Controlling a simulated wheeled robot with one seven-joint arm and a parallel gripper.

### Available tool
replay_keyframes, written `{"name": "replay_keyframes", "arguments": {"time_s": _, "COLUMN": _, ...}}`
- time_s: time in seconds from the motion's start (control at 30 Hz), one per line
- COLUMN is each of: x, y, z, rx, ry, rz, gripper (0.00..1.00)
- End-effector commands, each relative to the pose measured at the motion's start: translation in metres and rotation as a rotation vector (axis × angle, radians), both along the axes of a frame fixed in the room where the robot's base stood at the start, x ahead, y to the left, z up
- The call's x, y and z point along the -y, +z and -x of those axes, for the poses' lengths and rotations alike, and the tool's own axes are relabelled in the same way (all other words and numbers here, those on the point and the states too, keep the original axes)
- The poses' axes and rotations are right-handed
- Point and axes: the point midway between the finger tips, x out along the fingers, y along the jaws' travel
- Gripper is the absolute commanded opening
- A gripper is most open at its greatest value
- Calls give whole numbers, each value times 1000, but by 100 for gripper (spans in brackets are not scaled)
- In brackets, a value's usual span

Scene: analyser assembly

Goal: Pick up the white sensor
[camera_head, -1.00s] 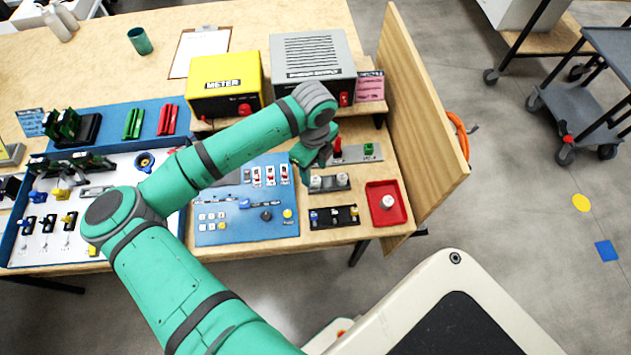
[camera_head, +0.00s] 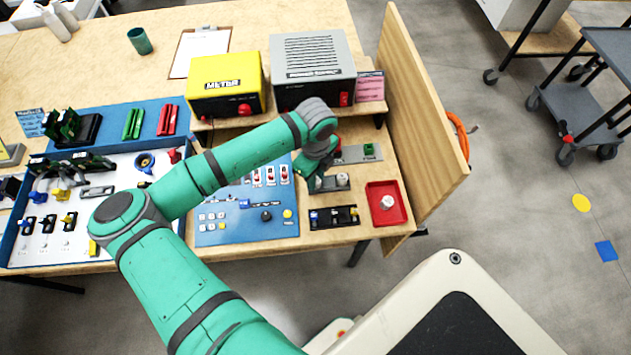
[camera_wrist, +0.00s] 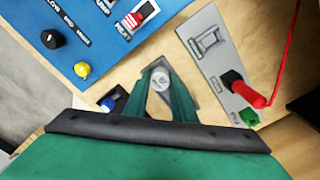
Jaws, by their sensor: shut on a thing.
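The white sensor (camera_wrist: 160,78) shows in the wrist view as a small round white-topped piece between the two green fingers. My gripper (camera_wrist: 164,88) is shut on it, just at the small grey plate (camera_wrist: 186,72) on the table. In the head view my gripper (camera_head: 314,184) points down at the left part of this plate, and the held sensor is hidden there. Another white piece (camera_head: 342,178) stands on the right part of the plate. I cannot tell whether the held sensor still touches the plate.
A red tray (camera_head: 376,213) with a white piece (camera_head: 387,202) stands to the right. A black strip (camera_head: 346,216) with small connectors lies in front. A blue switch panel (camera_head: 230,230) is to the left, a power supply (camera_head: 314,68) behind. A wooden board (camera_head: 425,130) stands at the right.

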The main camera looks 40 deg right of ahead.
Motion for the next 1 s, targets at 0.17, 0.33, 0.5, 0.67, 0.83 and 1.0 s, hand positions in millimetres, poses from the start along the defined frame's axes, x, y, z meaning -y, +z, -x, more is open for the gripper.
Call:
{"name": "replay_keyframes", "arguments": {"time_s": 0.17, "x": 0, "y": 0, "z": 0, "rx": 0, "ry": 0, "rz": 0, "gripper": 0}}
{"name": "replay_keyframes", "arguments": {"time_s": 0.33, "x": 0, "y": 7, "z": -1, "rx": 1, "ry": 0, "rz": 2, "gripper": 0}}
{"name": "replay_keyframes", "arguments": {"time_s": 0.5, "x": 1, "y": 27, "z": 0, "rx": 1, "ry": 0, "rz": 2, "gripper": 0}}
{"name": "replay_keyframes", "arguments": {"time_s": 0.67, "x": -17, "y": 54, "z": 9, "rx": 2, "ry": 0, "rz": 3, "gripper": 0}}
{"name": "replay_keyframes", "arguments": {"time_s": 0.83, "x": -45, "y": 91, "z": 23, "rx": 4, "ry": 0, "rz": 2, "gripper": 0}}
{"name": "replay_keyframes", "arguments": {"time_s": 1.0, "x": -80, "y": 109, "z": 43, "rx": 0, "ry": 1, "rz": 2, "gripper": 0}}
